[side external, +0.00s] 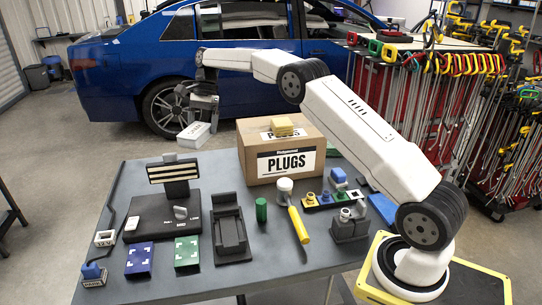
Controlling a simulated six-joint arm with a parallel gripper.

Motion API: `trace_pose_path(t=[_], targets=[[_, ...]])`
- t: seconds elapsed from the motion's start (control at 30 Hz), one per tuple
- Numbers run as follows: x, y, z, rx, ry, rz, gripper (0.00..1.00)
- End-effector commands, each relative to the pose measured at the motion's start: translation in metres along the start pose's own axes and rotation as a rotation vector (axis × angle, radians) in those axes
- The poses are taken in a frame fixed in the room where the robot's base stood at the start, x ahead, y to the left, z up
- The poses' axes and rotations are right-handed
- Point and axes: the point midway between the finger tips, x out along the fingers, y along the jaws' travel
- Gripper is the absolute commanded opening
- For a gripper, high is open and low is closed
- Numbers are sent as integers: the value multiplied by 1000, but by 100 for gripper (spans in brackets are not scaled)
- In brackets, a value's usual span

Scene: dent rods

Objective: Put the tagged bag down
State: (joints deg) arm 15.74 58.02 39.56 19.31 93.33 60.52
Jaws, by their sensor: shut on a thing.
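My gripper (203,104) is in the air above the far left part of the table, in front of the blue car. It is shut on a small white item with dark lettering (193,135), which hangs tilted just below the fingers, clear of the table top. This looks like the tagged bag, but its shape and lettering are too small to be sure. The fingers partly hide its upper edge.
The grey table (275,268) holds a PLUGS carton (284,160) with a yellow block on top, a lamp stand (163,215), a black cradle (230,235), a yellow-handled mallet (298,224), a green cylinder (261,210), and blue and green plates. Free table shows at the back left.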

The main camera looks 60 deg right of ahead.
Motion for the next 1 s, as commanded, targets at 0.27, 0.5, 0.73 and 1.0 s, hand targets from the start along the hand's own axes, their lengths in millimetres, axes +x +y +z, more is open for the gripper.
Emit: trace_pose_path(t=[0.27,0.5,0.73,1.0], targets=[[8,24,43,-280,0,115,29],[18,50,77,-525,0,215,29],[27,80,107,-758,-2,311,29],[45,117,124,-926,-10,377,29]])
